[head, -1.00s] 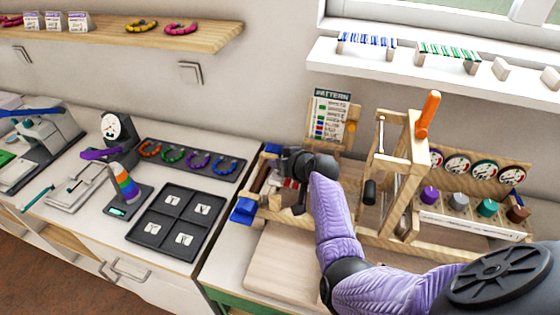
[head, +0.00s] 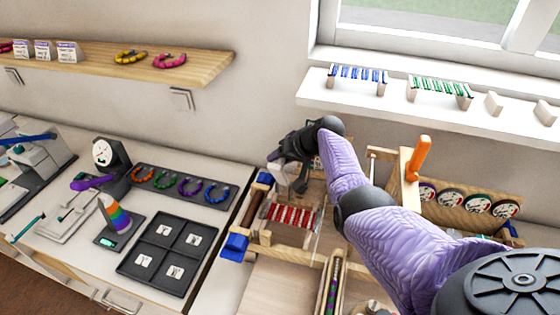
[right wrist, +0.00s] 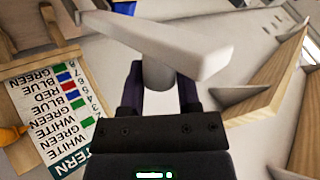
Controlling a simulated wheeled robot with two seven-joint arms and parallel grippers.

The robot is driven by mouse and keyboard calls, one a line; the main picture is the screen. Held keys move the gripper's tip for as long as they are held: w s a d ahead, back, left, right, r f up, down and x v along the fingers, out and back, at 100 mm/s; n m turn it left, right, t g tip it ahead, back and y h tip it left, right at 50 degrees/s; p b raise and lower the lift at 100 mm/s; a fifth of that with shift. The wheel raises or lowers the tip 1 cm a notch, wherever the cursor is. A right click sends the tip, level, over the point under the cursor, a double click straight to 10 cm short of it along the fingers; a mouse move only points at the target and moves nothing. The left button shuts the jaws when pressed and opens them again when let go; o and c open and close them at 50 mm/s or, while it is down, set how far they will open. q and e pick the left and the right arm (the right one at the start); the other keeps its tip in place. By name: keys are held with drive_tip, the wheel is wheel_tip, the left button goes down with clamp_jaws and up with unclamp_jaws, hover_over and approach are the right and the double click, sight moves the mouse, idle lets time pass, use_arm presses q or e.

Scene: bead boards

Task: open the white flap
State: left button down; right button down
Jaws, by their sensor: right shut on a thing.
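My right gripper (head: 291,160) is above the left end of a wooden bead frame (head: 275,252). In the right wrist view its two dark fingers (right wrist: 160,84) are shut on the round stem of a flat white piece (right wrist: 168,40). I take this piece to be the white flap; its hinge does not show. In the head view the white piece (head: 280,174) is partly hidden by the gripper. Rows of red beads (head: 292,216) lie uncovered below and in front of it. My left gripper is out of view.
A pattern card (right wrist: 55,110) stands close to the right gripper. An orange handle (head: 418,158) rises from the frame at right. A black four-part tray (head: 168,252) and a dial device (head: 106,160) stand on the left counter. A white sill (head: 440,112) runs behind.

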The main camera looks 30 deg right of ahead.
drive_tip(key=shift+w+d+r, duration=0.1)
drive_tip(key=shift+w+d, duration=0.1)
drive_tip(key=shift+d, duration=0.1)
idle(0.4)
drive_tip(key=shift+c, duration=1.7)
unclamp_jaws()
drive_tip(key=shift+w+d, duration=0.1)
drive_tip(key=p+v, duration=0.4)
drive_tip(key=v, duration=0.6)
